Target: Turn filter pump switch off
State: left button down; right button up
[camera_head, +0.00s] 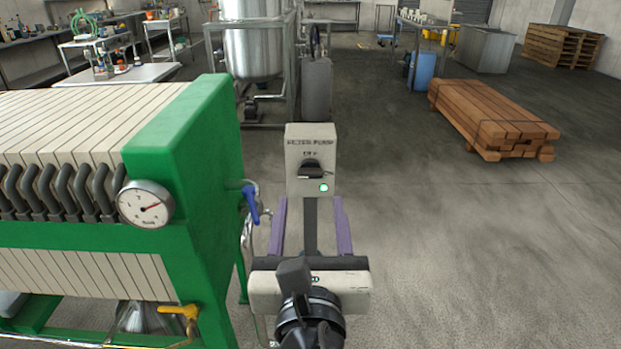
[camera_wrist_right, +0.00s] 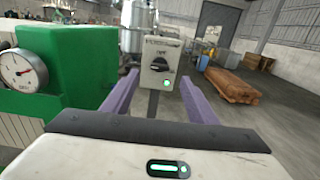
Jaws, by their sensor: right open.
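The filter pump switch is a pale grey box (camera_head: 299,165) labelled "FILTER PUMP", on a post beyond my right gripper. Its black rotary knob (camera_head: 311,170) sits mid-face with its handle roughly level; the small mark above is too blurred to read surely. A green lamp (camera_head: 323,188) glows below the knob. The right wrist view also shows the box (camera_wrist_right: 149,50), knob (camera_wrist_right: 160,65) and lit lamp (camera_wrist_right: 167,84). My right gripper (camera_head: 310,202) is open and empty, its two purple fingers apart, pointing at the box. Whether the fingertips touch it cannot be told. My left gripper is out of view.
A green filter press (camera_head: 190,150) with a round gauge (camera_head: 146,204) stands close on the left. A blue-handled valve (camera_head: 251,203) sticks out from its side. Stacked timber (camera_head: 490,115) lies at the right. The floor right of the switch is clear.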

aim_at(311, 175)
jog(key=w, duration=0.9)
jog(key=shift+w, duration=0.2)
jog(key=c, duration=1.1)
